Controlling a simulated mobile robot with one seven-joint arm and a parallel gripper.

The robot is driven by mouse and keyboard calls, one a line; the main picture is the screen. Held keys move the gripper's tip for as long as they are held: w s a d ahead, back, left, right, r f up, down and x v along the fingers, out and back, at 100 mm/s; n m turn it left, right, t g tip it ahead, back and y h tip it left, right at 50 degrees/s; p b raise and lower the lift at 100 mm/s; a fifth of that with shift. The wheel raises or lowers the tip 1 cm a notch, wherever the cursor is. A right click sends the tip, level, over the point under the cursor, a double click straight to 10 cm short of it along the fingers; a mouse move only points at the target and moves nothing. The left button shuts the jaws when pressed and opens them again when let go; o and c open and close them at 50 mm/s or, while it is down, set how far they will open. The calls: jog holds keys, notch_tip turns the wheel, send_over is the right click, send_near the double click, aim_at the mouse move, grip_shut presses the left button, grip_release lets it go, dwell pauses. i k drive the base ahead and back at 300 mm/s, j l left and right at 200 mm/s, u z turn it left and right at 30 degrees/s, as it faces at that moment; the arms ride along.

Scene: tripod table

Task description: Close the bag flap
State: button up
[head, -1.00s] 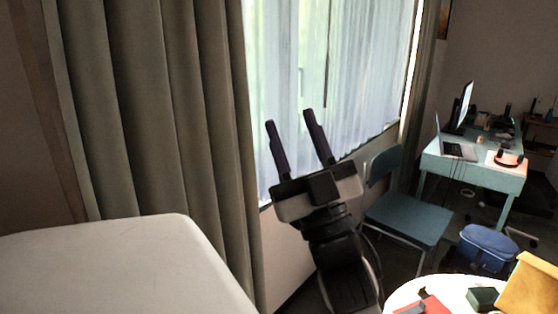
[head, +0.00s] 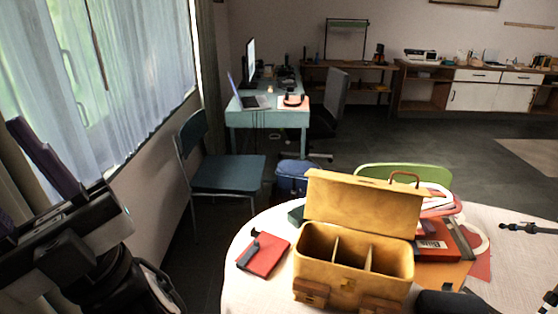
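A mustard-yellow bag (head: 320,277) stands upright on the white round table (head: 250,240). Its flap (head: 358,205) is raised at the back, so the bag is open and its divided, empty-looking compartments show. Brown buckle straps (head: 312,291) are on its front. A brown handle (head: 404,176) shows above the flap's right end. My gripper (head: 22,178) is at the left edge, in front of the window, well left of the bag and apart from it. Its fingers are spread with nothing visible between them; one is partly cut off by the frame.
A red notebook (head: 265,254) with a dark item on it lies left of the bag. Books (head: 436,240) and a dark object (head: 452,303) are at its right. A blue chair (head: 225,172), a blue bin (head: 296,177) and a green chair (head: 400,172) stand around the table.

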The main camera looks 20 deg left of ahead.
aim_at(391, 208)
jog(key=i+j+z, duration=0.15)
jog(key=z, duration=0.25)
jog(key=i+j+z, duration=0.15)
jog(key=j+z, duration=0.6)
jog(key=i, duration=0.05)
